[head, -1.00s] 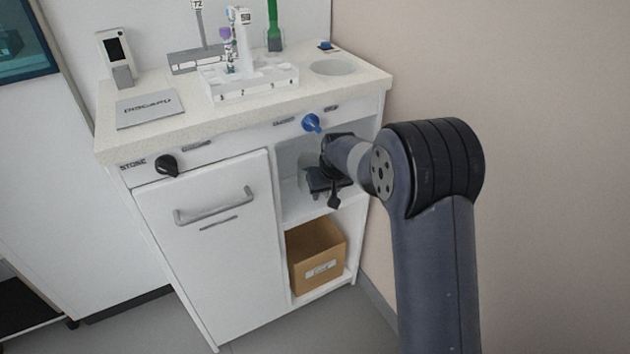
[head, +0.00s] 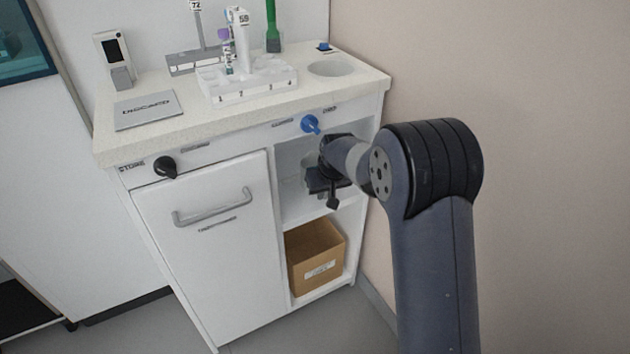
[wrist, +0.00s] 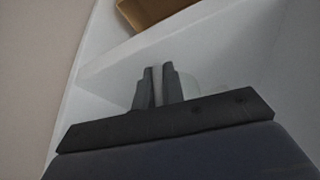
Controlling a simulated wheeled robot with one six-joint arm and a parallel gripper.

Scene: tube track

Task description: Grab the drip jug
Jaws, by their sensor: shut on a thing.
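The drip jug (head: 309,171) looks pale and see-through. It is in the upper open bay of the white cabinet, mostly hidden behind my gripper in the head view. In the wrist view the jug (wrist: 188,87) is a faint clear shape just right of the fingers. My gripper (wrist: 158,86) has its two dark fingers close together with a thin pale strip between them, which appears to be the jug's handle. In the head view my gripper (head: 322,180) reaches into the bay from the right. I cannot tell whether the jug touches the shelf.
A cardboard box (head: 316,258) sits in the bay below. A blue tap knob (head: 310,123) sticks out above the opening. A black knob (head: 166,167) and a closed door (head: 212,250) are at left. A white rack (head: 250,84) stands on the counter. The wall is close on the right.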

